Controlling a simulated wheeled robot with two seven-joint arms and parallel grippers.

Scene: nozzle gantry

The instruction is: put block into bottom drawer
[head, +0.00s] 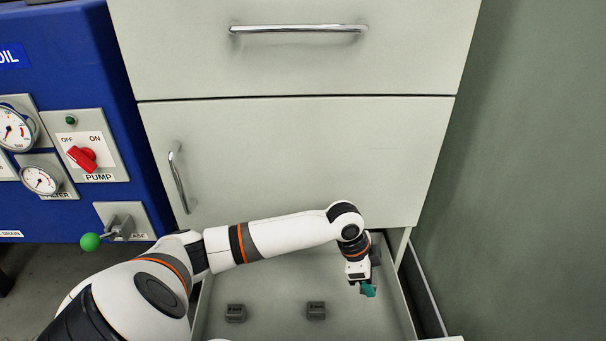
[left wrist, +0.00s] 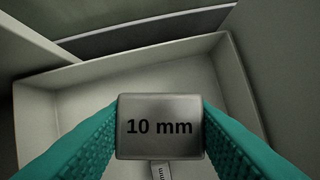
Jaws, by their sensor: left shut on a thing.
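The block (left wrist: 160,127) is a grey metal piece marked "10 mm". In the left wrist view it sits between the two teal fingers of my left gripper, which are shut on it. In the head view my left gripper (head: 367,289) points down over the right part of the open bottom drawer (head: 270,280). The block cannot be made out there. The wrist view shows the drawer floor and walls (left wrist: 75,95) below the block. I cannot tell how high the block is above the floor. My right gripper is not in view.
Two grey blocks lie in the drawer, one at left (head: 235,313) and one nearer the middle (head: 316,310). A cabinet door (head: 300,160) and a closed upper drawer (head: 300,60) stand above. A blue machine (head: 60,90) is at left, a green wall (head: 530,170) at right.

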